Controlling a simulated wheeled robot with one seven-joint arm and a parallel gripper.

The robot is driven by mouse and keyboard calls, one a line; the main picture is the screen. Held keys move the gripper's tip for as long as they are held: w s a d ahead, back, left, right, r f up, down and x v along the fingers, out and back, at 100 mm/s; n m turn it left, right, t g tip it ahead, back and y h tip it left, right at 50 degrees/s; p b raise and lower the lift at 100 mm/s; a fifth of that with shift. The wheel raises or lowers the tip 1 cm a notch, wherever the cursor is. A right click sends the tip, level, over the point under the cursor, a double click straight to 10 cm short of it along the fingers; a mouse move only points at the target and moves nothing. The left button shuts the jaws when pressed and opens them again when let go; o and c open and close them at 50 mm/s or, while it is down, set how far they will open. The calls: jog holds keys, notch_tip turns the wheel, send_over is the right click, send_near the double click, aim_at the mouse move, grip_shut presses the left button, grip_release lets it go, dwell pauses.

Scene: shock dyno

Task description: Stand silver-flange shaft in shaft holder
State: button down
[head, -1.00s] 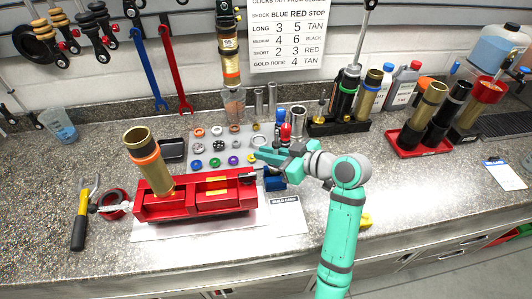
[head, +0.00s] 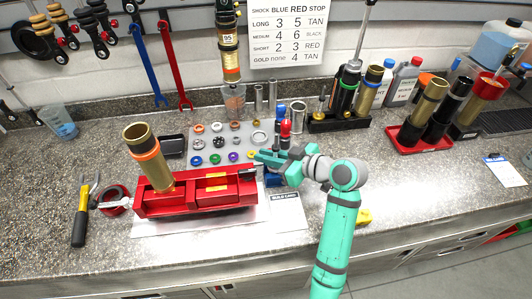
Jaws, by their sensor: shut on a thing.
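My gripper (head: 262,157) is shut above the counter, just past the right end of the red vise and at the right edge of the grey parts mat. Its fingers point left. What it grips is hidden by the fingers, so I cannot make out the silver-flange shaft or its flange. A small blue block (head: 273,181) sits under the gripper, partly covered. A black holder (head: 345,124) stands farther back at the right with upright parts in it. I cannot tell which of these is the shaft holder.
The red vise (head: 205,203) bears a tilted gold tube (head: 147,153). Coloured rings lie on the grey mat (head: 225,130). Red- and blue-topped items and silver tubes (head: 298,115) stand behind the gripper. A red tray (head: 400,146) holds tubes.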

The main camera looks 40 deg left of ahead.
jog(key=shift+f, duration=0.2)
jog(key=c, duration=1.7)
grip_release()
jog(key=v, duration=1)
jog(key=shift+d+r, duration=0.1)
jog(key=shift+d, duration=0.3)
